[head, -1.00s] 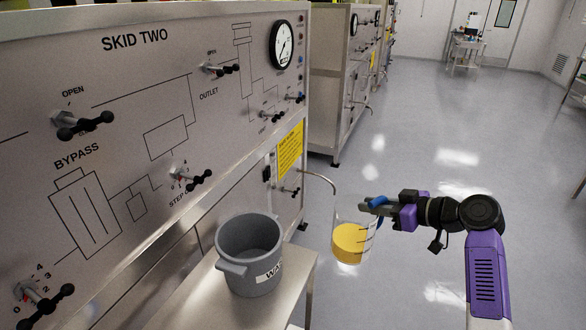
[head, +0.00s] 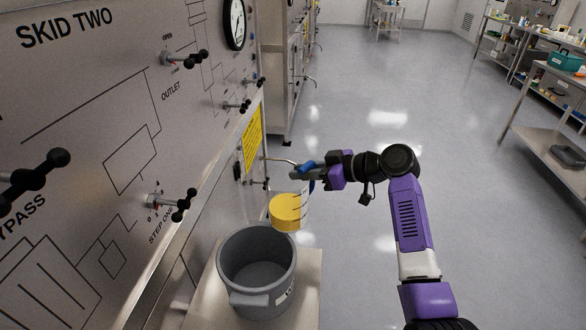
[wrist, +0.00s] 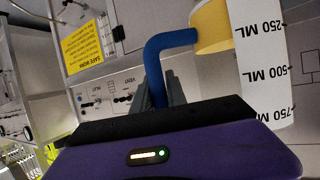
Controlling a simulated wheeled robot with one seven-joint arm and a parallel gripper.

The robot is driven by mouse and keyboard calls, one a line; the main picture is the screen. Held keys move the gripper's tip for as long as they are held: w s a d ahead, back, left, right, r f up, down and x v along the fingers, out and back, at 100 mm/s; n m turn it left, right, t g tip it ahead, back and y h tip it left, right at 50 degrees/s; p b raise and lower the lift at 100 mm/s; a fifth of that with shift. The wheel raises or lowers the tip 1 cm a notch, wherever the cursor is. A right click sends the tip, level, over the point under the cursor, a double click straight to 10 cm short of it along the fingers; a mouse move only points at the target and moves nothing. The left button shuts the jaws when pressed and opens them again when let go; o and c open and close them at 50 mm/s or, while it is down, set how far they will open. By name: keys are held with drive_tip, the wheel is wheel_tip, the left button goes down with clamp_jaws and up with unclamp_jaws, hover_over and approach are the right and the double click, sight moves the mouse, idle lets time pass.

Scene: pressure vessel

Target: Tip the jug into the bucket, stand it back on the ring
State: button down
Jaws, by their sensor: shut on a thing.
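The clear jug (head: 289,211) with yellow liquid in it hangs in the air, roughly upright, behind and above the bucket in the head view. My gripper (head: 303,172) is shut on the jug's blue handle. In the wrist view the blue handle (wrist: 168,52) runs between the gripper fingers, and the jug's volume marks (wrist: 270,70) show at the right. The grey bucket (head: 258,262) stands on a steel bench, and its visible inside looks empty. The ring is not clearly seen in these frames.
The steel bench (head: 308,300) stands against the skid panel (head: 110,130), whose black valve handles (head: 184,58) stick out at the left. Open floor (head: 400,110) lies to the right; a shelved bench (head: 560,130) stands far right.

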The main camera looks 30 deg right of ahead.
idle(0.4)
wheel_tip(320, 180, up, 6)
drive_tip(key=s+a+n+h, duration=0.1)
drive_tip(key=a+n+h, duration=0.1)
drive_tip(key=shift+a+n+t+p, duration=0.15)
drive_tip(key=shift+n+t+p, duration=0.15)
drive_tip(key=shift+n, duration=0.1)
drive_tip(key=shift+s+a, duration=0.1)
drive_tip(key=shift+s, duration=0.05)
idle(0.6)
drive_tip(key=shift+s+a+r+n+h+b, duration=0.25)
drive_tip(key=shift+a+r+n+h+b, duration=0.1)
drive_tip(key=shift+a+n, duration=0.2)
drive_tip(key=shift+s+a+r+n+t+h, duration=0.2)
drive_tip(key=shift+a+r+n, duration=0.05)
drive_tip(key=shift+a, duration=0.2)
drive_tip(key=shift+s+a+r+n+t+h, duration=0.15)
drive_tip(key=shift+s+a+r+n+t, duration=0.05)
drive_tip(key=shift+a, duration=0.25)
drive_tip(key=shift+b, duration=0.3)
